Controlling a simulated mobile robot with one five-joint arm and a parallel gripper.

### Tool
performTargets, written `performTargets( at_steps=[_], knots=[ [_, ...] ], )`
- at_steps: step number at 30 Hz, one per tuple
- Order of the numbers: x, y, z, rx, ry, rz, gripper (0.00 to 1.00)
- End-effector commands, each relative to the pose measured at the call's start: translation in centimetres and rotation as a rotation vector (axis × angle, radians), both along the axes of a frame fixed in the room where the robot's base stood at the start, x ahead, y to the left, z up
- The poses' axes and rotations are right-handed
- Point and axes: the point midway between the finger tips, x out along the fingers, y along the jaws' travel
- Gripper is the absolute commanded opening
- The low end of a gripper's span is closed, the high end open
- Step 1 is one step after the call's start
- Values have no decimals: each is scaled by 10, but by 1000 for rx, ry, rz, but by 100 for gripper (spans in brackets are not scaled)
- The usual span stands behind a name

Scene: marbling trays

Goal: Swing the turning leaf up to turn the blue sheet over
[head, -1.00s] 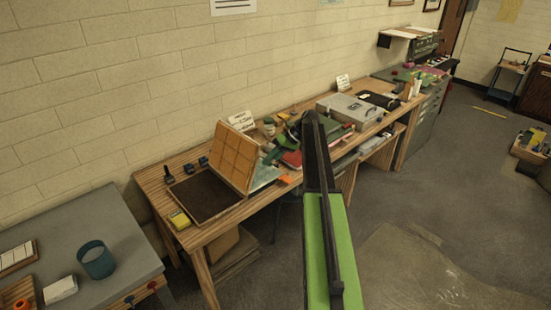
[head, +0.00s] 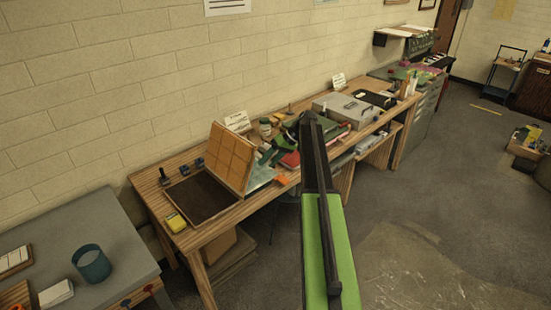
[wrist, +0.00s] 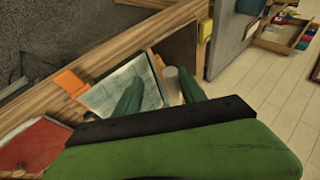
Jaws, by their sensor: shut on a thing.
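The tan turning leaf (head: 224,155) stands tilted up on the wooden bench, its gridded face towards the dark board (head: 200,198) at left. My gripper (head: 267,157) is at the leaf's right side. In the wrist view my gripper's two green fingers (wrist: 162,90) are closed about a pale knob (wrist: 172,76) by the leaf's brown face (wrist: 182,48). A pale blue sheet (head: 261,177) lies flat at the foot of the leaf on the right; it also shows in the wrist view (wrist: 146,88). The leaf hides part of that area in the head view.
A yellow block (head: 176,222) sits at the bench's front left and an orange piece (head: 281,180) near the sheet. A red item (head: 290,160) and a grey case (head: 340,108) stand farther right. A grey table (head: 120,245) with a blue cup (head: 92,263) is at left.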

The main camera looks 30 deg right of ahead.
Motion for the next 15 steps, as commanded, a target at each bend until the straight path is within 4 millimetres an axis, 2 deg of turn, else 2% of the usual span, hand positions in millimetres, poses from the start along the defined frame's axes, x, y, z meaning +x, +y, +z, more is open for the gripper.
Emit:
performTargets(
  at_steps=[11, 15],
  knots=[
    [0, -1, 1, -3, 1, 0, 39],
    [-4, -11, 18, -4, 1, -2, 39]
  ],
)
